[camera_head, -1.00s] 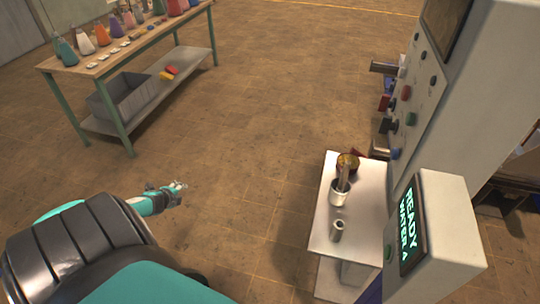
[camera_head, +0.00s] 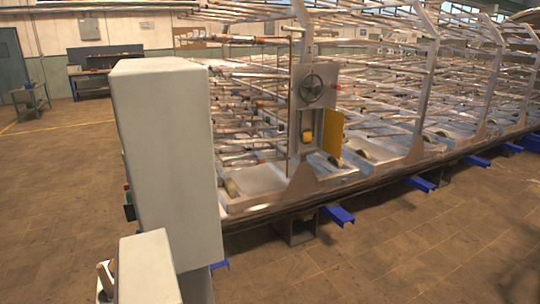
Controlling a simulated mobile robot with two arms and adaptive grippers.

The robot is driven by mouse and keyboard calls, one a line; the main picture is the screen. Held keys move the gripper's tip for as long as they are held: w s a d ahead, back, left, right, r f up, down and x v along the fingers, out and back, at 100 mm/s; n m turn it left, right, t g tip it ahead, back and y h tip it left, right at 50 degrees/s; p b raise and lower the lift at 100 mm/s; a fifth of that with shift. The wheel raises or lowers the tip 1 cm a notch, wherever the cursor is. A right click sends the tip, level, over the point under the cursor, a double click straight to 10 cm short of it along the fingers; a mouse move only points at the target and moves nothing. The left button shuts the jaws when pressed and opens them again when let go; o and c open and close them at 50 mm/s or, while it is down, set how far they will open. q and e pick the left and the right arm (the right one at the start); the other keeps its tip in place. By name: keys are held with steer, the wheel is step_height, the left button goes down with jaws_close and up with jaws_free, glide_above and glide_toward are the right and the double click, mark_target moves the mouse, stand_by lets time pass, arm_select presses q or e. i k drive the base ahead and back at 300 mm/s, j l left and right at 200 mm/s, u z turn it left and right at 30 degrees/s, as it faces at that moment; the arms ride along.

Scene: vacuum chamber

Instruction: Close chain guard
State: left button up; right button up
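A yellow panel (camera_head: 332,135), which looks like the chain guard, stands swung out at the right side of an opening in a grey upright plate (camera_head: 298,86). The opening is uncovered. Inside it a yellow-orange rounded part (camera_head: 307,136) shows, but no chain can be made out at this size. A dark handwheel (camera_head: 312,88) sits on the plate above the opening. Neither of my grippers is in view, and no part of my arms shows near the panel.
A tall grey cabinet (camera_head: 168,150) stands close in front at left, with a lower grey box (camera_head: 148,268) before it. The long metal rack frame (camera_head: 425,110) runs right, with blue supports (camera_head: 339,215) sticking out. Floor (camera_head: 400,250) at front right is clear.

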mark_target(333, 134)
steer(key=i+l+u, duration=0.3)
steer(key=l, duration=0.95)
steer(key=i+l+u, duration=0.3)
steer(key=l, duration=0.95)
steer(key=l+u, duration=0.3)
steer(key=l, duration=0.95)
steer(key=k, duration=0.05)
